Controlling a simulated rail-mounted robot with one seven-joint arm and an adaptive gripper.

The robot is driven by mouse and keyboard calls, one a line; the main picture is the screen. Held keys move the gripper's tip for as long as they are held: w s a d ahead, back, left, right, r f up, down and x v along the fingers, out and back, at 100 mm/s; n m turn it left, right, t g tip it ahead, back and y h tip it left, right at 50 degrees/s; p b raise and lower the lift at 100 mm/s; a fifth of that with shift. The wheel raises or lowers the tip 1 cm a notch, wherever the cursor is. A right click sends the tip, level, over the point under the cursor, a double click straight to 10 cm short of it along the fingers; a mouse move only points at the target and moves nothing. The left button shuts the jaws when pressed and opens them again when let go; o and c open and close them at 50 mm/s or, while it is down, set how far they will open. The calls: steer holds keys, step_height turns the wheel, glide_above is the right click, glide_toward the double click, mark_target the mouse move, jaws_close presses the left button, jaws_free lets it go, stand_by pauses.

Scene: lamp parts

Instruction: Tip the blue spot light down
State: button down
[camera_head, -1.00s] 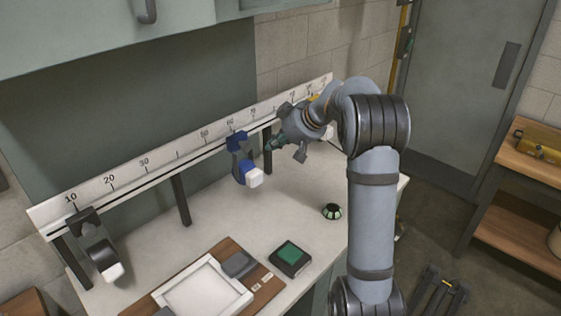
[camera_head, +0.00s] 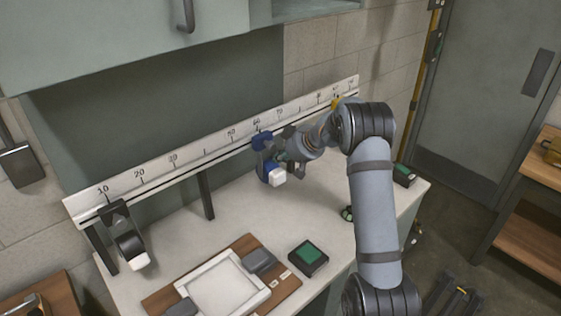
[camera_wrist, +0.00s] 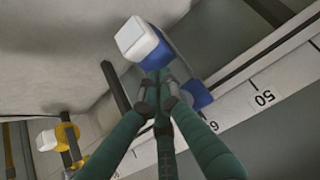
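The blue spot light (camera_head: 263,166) hangs from the white ruler rail (camera_head: 205,146) near the 60 mark, its white end (camera_head: 277,178) angled down towards the bench. In the wrist view the blue spot light (camera_wrist: 155,60) lies just beyond my fingertips, its white block end at upper left and its blue mount at right. My gripper (camera_wrist: 160,92) has its green fingers converging at the light's blue body; contact is unclear. In the head view my gripper (camera_head: 290,150) is right beside the light, on its right. Whether the fingers grip anything cannot be told.
A black spot light (camera_head: 124,236) hangs at the rail's left. A yellow one (camera_wrist: 68,135) shows in the wrist view. On the bench are a wooden board with a white frame (camera_head: 222,288), a green-topped box (camera_head: 308,257) and a green round knob (camera_head: 347,213). Rail posts stand below the rail.

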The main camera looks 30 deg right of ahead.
mark_target(275, 169)
steer(key=shift+s+d+f, duration=0.1)
steer(key=shift+f, duration=1.4)
steer(key=shift+f+b, duration=0.15)
steer(key=shift+b, duration=0.25)
steer(key=b, duration=0.2)
steer(key=shift+s+f+b, duration=0.1)
steer(key=shift+f+b, duration=0.2)
steer(key=shift+r+t+b, duration=0.2)
steer(key=shift+t+b, duration=0.1)
steer(key=shift+b, duration=0.1)
steer(key=shift+s+b, duration=0.1)
steer(key=shift+b, duration=0.2)
